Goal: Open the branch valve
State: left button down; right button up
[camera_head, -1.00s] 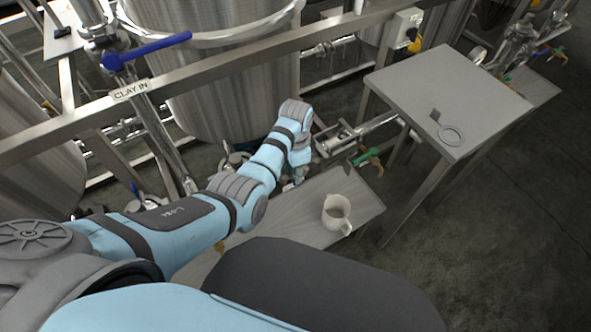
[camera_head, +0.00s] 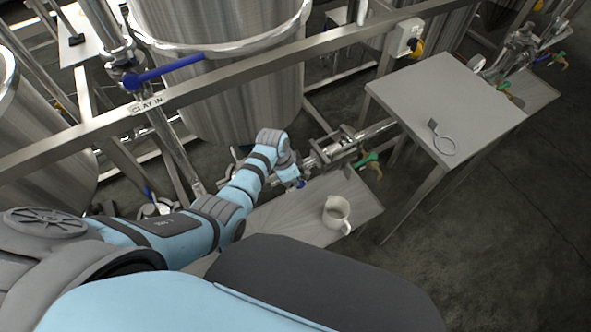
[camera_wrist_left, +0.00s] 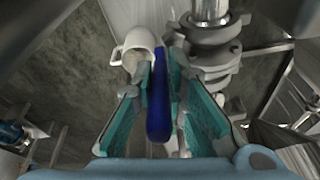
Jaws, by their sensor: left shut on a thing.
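A blue valve handle (camera_wrist_left: 158,105) lies lengthwise between the teal-lined fingers of my left gripper (camera_wrist_left: 160,72), which is shut on it. A metal valve body with clamps (camera_wrist_left: 210,50) is just right of the fingers in the wrist view. In the head view my left gripper (camera_head: 292,172) is low at the pipework behind the low bench, and a bit of blue (camera_head: 300,184) shows under it. The arm hides most of the handle there. My right gripper is not in view.
A white jug (camera_head: 336,215) stands on the low bench (camera_head: 270,222); it also shows near the fingers in the wrist view (camera_wrist_left: 137,45). A green-handled valve (camera_head: 368,159) is to the right. A higher blue lever (camera_head: 165,72) sits by the CLAY IN label. A higher table (camera_head: 440,90) is right.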

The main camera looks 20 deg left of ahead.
pick_arm(q)
jog(key=c, duration=1.6)
grip_release()
jog(key=v, duration=1.2)
